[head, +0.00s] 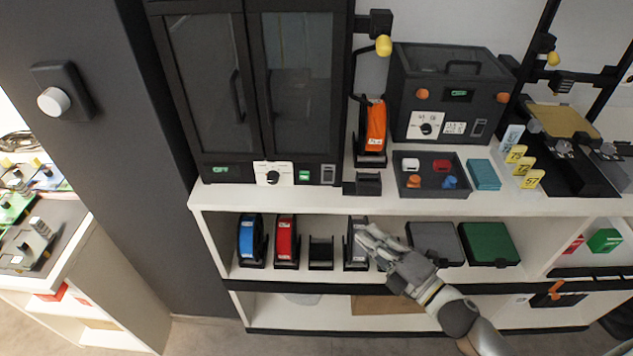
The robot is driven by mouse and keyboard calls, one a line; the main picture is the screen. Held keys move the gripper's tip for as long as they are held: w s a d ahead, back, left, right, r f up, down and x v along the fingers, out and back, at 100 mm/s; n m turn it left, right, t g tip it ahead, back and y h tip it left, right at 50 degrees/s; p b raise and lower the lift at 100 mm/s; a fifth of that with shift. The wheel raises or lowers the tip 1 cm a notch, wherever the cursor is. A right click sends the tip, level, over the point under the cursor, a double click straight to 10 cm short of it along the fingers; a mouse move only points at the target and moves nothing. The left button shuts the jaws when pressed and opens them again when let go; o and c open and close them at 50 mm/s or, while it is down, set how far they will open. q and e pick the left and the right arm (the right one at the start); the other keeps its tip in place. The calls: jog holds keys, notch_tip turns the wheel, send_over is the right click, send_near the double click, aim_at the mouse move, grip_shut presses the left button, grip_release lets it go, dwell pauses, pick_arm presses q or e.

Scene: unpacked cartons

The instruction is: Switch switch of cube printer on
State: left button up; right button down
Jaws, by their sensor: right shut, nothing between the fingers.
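A tall dark cabinet-like machine (247,95) with two glazed doors stands on the white bench. Its lower front has a white panel with a black knob (272,177), a lit green display (221,170) and a small dark switch (327,174). A smaller dark box machine (405,100) with a lidded top stands to its right, with a knob and a small switch (479,128). I cannot tell which is the cube printer, or either switch's position. My right gripper (366,236) is shut and empty, below the bench top in front of the spool shelf. My left gripper is out of view.
The bench top (300,196) has a free front strip. A dark parts tray (430,180), a teal box (483,174) and yellow tags stand further right. Blue, red and grey spools (286,240) and a green case (488,243) fill the shelf below. A dark pillar rises at left.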

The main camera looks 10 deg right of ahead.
aim_at(328, 176)
jog(key=r, duration=0.1)
jog(key=a+r+n+y, duration=0.1)
jog(key=r, duration=0.1)
jog(key=shift+s+a+r+n, duration=0.1)
jog(key=shift+a+n, duration=0.3)
jog(key=shift+w+d+p+x, duration=0.2)
jog(key=shift+d+p+x, duration=0.35)
jog(key=shift+x, duration=1.6)
jog(key=shift+w+d+p+x, duration=0.2)
jog(key=shift+p+x, duration=0.6)
jog(key=shift+x, duration=1.35)
jog(key=shift+w+d+p+x, duration=0.2)
jog(key=shift+d+p+x, duration=0.35)
jog(key=shift+x, duration=1.6)
jog(key=shift+a+r, duration=0.15)
jog(key=shift+a, duration=0.05)
